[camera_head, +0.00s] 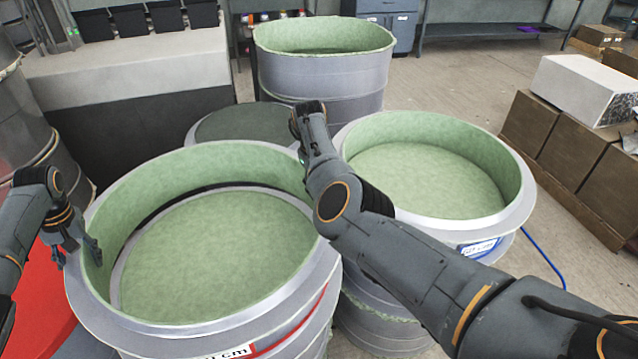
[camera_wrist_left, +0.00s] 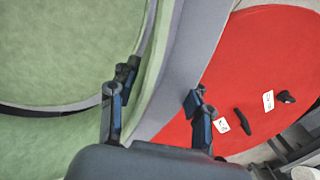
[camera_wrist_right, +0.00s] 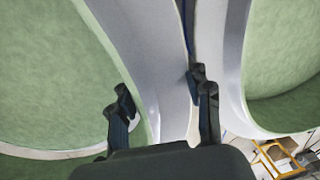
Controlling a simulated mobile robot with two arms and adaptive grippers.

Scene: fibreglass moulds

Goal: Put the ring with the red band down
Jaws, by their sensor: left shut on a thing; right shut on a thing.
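The ring with the red band (camera_head: 292,328) is a wide grey ring with a green inner wall at front left in the head view. My left gripper (camera_head: 77,254) is shut on its left wall, one finger inside and one outside; the left wrist view shows that wall (camera_wrist_left: 168,75) between the fingers. My right gripper (camera_head: 303,154) is mostly hidden by its own arm in the head view. The right wrist view shows its fingers (camera_wrist_right: 162,98) shut across the ring's wall. A green surface with a pale rim shows down inside the ring, with a dark gap around it.
A second green-lined mould (camera_head: 430,185) with a blue label stands close on the right. A taller mould (camera_head: 325,75) and a dark-topped round one (camera_head: 245,125) stand behind. A red round surface (camera_wrist_left: 265,65) lies to the left. Brown boxes (camera_head: 565,140) stand at far right.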

